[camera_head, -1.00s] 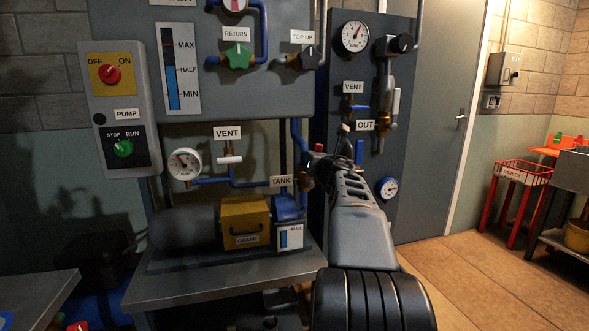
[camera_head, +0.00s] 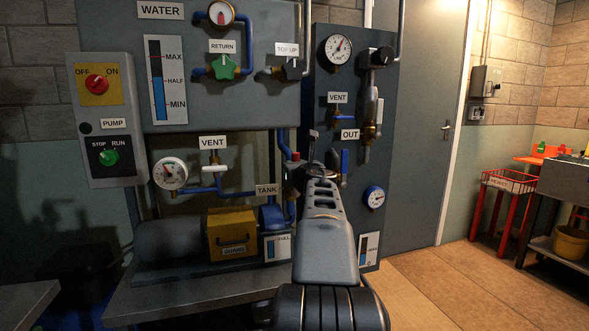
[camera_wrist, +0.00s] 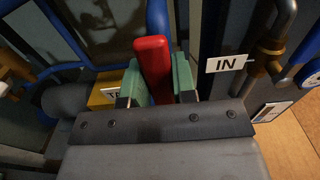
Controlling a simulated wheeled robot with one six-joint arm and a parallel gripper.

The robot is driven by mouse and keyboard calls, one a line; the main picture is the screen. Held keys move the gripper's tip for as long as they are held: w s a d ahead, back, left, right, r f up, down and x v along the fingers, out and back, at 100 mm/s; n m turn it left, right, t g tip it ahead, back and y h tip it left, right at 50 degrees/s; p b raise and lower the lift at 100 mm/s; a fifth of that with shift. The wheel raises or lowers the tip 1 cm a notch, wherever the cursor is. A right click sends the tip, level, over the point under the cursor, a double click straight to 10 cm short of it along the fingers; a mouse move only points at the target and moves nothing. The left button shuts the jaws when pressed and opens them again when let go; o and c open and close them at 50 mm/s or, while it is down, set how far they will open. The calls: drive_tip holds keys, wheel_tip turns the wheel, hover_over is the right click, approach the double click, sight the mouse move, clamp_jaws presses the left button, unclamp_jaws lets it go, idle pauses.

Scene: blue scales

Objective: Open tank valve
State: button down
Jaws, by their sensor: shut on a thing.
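My gripper (camera_head: 303,168) reaches to the gap between the two panels, just right of the TANK label (camera_head: 267,189). In the wrist view its green-padded fingers (camera_wrist: 158,84) are shut on a red lever handle (camera_wrist: 152,58), one on each side. The handle points up between the fingers, and its top stands clear of them. A bit of red also shows at the gripper's tip in the head view (camera_head: 295,156). The valve body under the handle is hidden by my gripper. Blue pipe (camera_wrist: 157,20) runs close behind the handle.
An IN label (camera_wrist: 226,64) and brass-and-grey piping (camera_wrist: 272,48) are close on the right. A yellow box (camera_head: 231,234) stands below left. The OUT label (camera_head: 349,134), a blue lever (camera_head: 344,162) and a blue gauge (camera_head: 374,197) are right of my arm. Open floor (camera_head: 445,285) lies right.

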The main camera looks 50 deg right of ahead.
drive_tip(key=c, duration=0.9)
unclamp_jaws()
drive_tip(key=p+v, duration=0.1)
drive_tip(key=v, duration=1.2)
drive_tip(key=shift+s+a, duration=0.2)
drive_tip(key=shift+s, duration=0.1)
